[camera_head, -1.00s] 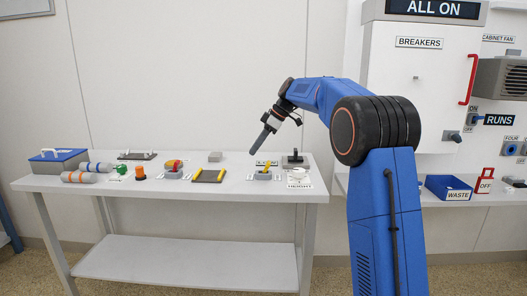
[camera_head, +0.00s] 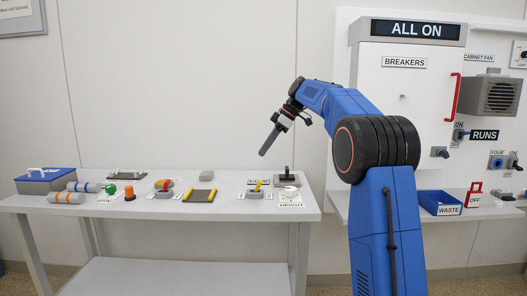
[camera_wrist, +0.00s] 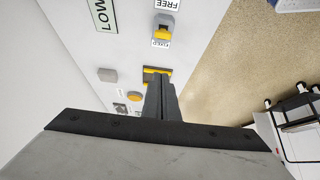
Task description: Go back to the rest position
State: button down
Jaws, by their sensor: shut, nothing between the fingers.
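My gripper (camera_head: 268,142) is raised in the air above the right part of the white table (camera_head: 150,210), its fingers pointing down and to the left. It is shut and empty, apart from everything on the table. The wrist view shows the closed dark fingers (camera_wrist: 160,98) in front of the table top, over the yellow-and-dark tray item. My blue arm rises in the head view in front of the gap between table and cabinet and hides part of both.
On the table stand a blue box (camera_head: 50,180), striped cylinders (camera_head: 66,197), an orange knob (camera_head: 129,193), a yellow-edged tray (camera_head: 199,195), a yellow-lever block (camera_head: 256,192) and a black joystick (camera_head: 287,175). A breaker cabinet (camera_head: 405,100) and blue waste bin (camera_head: 440,202) are at right. Air above the table is clear.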

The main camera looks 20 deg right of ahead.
jog(key=shift+s, duration=0.1)
jog(key=s+a+f+m+h, duration=0.1)
jog(key=s+f+m, duration=0.15)
jog(key=s, duration=0.65)
jog(key=s+a+f+m+t+h, duration=0.1)
jog(key=s+m, duration=0.2)
jog(key=s, duration=0.7)
jog(key=s+a+f+m+h, duration=0.2)
jog(key=s+m, duration=0.1)
jog(key=s, duration=0.6)
jog(key=s+d+f+m+t+h, duration=0.1)
jog(key=s+f+m, duration=0.2)
jog(key=s+f, duration=0.6)
jog(key=s+d+f+m+h, duration=0.1)
jog(key=s+f+m, duration=0.2)
jog(key=s+f, duration=0.6)
jog(key=s, duration=0.6)
jog(key=shift+d+f+t, duration=0.25)
jog(key=shift+f+t, duration=0.1)
jog(key=shift+t, duration=0.05)
jog(key=c, duration=2.4)
grip_release()
jog(key=shift+c, duration=0.2)
